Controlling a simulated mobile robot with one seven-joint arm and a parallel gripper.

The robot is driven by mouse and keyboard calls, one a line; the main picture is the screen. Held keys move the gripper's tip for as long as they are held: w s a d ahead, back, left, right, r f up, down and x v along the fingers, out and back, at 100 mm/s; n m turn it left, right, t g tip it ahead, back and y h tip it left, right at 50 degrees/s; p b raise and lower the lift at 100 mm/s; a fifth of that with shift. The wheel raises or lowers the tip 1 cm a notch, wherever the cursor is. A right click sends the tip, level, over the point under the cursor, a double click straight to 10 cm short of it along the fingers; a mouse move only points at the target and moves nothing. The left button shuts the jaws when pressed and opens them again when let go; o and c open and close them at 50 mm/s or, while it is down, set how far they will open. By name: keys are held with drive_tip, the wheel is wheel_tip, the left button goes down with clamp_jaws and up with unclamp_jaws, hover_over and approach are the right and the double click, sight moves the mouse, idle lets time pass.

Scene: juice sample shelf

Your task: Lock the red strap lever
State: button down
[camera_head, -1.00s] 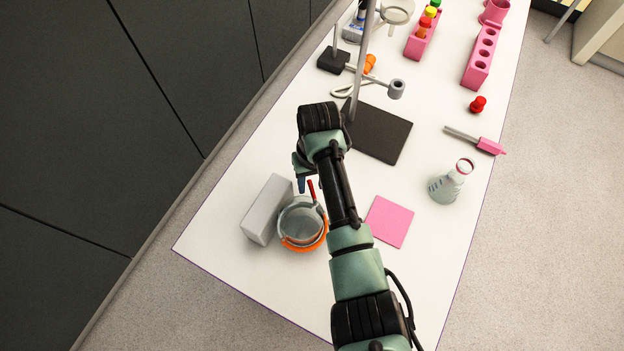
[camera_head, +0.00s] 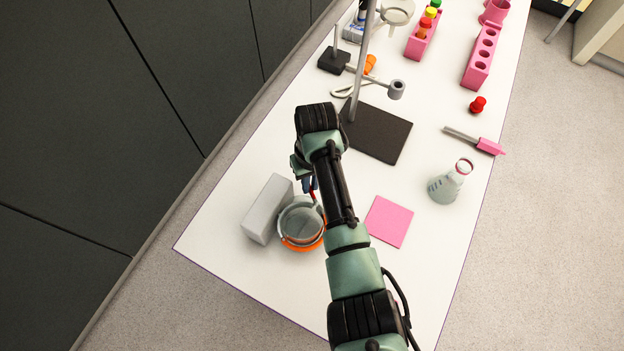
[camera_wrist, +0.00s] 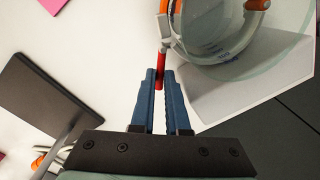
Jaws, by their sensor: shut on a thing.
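The red strap lever (camera_wrist: 160,72) shows in the wrist view, at the side of a round glass vessel (camera_wrist: 215,60) with an orange and grey strap (camera_wrist: 256,6) around it. My gripper (camera_wrist: 160,80) has its blue fingers shut on the lever's end. In the head view the lever (camera_head: 313,194) is mostly hidden by my gripper (camera_head: 308,183). The vessel (camera_head: 300,222) stands there with an orange band (camera_head: 302,246) at its base. I cannot tell the lever's exact angle.
A grey block (camera_head: 267,209) stands just left of the vessel. A pink square (camera_head: 389,221) lies to the right, with a glass flask (camera_head: 447,184) beyond it. A dark stand base (camera_head: 378,132) with a metal pole is farther back. The table's front is clear.

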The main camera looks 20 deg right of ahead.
drive_tip(key=n, duration=0.2)
drive_tip(key=a+n+p, duration=0.1)
drive_tip(key=n, duration=0.1)
drive_tip(key=shift+a+r, duration=0.1)
drive_tip(key=shift+r, duration=0.05)
drive_tip(key=shift+s+a+n+p, duration=0.15)
drive_tip(key=shift+a+n+p, duration=0.1)
drive_tip(key=shift+n, duration=0.4)
drive_tip(key=shift+s+a+n+p, duration=0.1)
drive_tip(key=shift+n+p, duration=0.1)
drive_tip(key=shift+n, duration=0.45)
drive_tip(key=c, duration=1)
unclamp_jaws()
drive_tip(key=shift+o, duration=0.4)
drive_tip(key=shift+s+a+f, duration=0.1)
drive_tip(key=shift+s+f, duration=0.1)
drive_tip(key=shift+g, duration=0.3)
